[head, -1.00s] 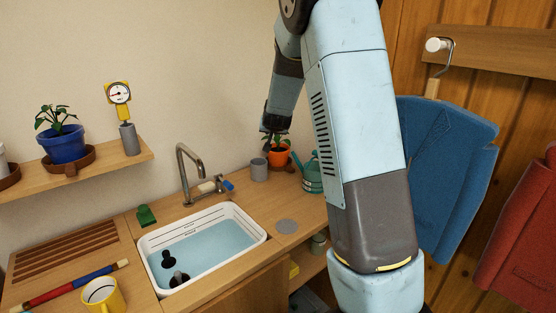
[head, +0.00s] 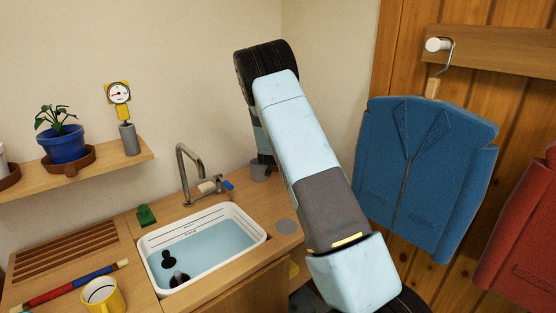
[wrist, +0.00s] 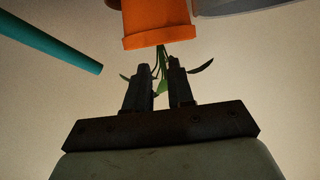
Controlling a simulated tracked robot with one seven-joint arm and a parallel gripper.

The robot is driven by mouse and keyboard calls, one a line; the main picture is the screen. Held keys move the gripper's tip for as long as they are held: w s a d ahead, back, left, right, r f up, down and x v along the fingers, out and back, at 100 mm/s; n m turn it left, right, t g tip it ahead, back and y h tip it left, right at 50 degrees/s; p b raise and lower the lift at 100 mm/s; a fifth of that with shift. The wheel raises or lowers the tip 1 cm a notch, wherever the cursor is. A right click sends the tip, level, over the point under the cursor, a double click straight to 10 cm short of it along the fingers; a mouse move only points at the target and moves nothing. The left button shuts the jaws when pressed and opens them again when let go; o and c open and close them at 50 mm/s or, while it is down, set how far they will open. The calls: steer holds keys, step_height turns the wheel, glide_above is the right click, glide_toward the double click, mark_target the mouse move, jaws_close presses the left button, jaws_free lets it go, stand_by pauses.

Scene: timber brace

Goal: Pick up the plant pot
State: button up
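The orange plant pot (wrist: 158,22) shows upside down at the top of the wrist view, with its rim toward my gripper. Its green plant (wrist: 162,62) hangs toward my fingertips, and leaves show between and beside them. My gripper (wrist: 166,66) is open, its dark fingers apart with a narrow gap, close to the leaves and short of the pot's rim. No finger is seen gripping the pot. In the head view my arm hides the pot and my gripper.
A teal spout (wrist: 60,45) lies to the left in the wrist view. The water-filled sink (head: 215,243) is in front. A blue jacket (head: 424,175) hangs right.

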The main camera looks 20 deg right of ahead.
steer(key=x, duration=1)
steer(key=shift+w+d+f, duration=0.15)
steer(key=shift+w, duration=0.2)
steer(key=shift+c, duration=0.3)
jaws_close()
stand_by(0.8)
